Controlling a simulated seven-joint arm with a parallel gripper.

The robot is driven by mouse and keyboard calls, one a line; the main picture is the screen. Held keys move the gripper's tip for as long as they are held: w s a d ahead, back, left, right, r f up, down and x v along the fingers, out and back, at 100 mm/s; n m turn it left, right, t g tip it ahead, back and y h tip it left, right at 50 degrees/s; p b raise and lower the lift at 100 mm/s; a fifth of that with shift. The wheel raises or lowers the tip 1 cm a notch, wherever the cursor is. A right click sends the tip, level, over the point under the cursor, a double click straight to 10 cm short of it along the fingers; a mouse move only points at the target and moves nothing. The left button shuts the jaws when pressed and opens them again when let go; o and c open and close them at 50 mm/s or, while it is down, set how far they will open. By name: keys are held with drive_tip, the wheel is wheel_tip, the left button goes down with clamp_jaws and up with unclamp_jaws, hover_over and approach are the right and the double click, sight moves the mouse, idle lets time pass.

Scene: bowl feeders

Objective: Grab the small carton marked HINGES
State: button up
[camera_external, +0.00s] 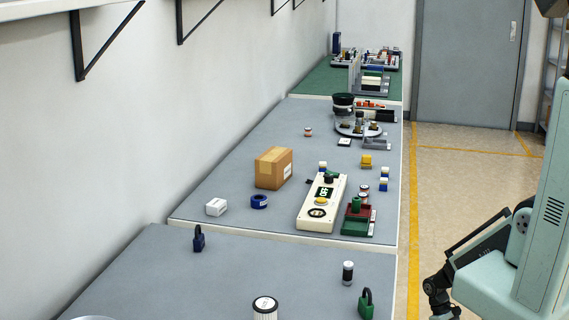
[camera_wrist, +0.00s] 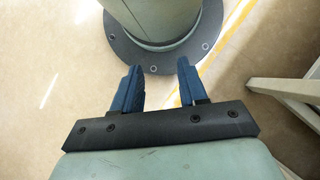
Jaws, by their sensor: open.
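A small white carton (camera_external: 216,207) sits on the grey bench top near its left front corner; its print is too small to read. A larger brown cardboard box (camera_external: 273,168) with a white label stands behind it to the right. The label is also unreadable, so the word HINGES cannot be made out on either. My gripper (camera_wrist: 159,78) shows in the wrist view with two blue fingers spread apart and nothing between them. It is over the floor near my base, away from the bench. No carton shows in the wrist view.
A blue tape roll (camera_external: 259,201) lies just right of the white carton. A white control box (camera_external: 322,203) and a red-green tray (camera_external: 357,219) stand further right. On the nearer bench are a blue padlock (camera_external: 199,240) and a green padlock (camera_external: 366,304). Brackets hang above left.

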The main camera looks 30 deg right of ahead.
drive_tip(key=shift+o, duration=0.4)
drive_tip(key=o, duration=1)
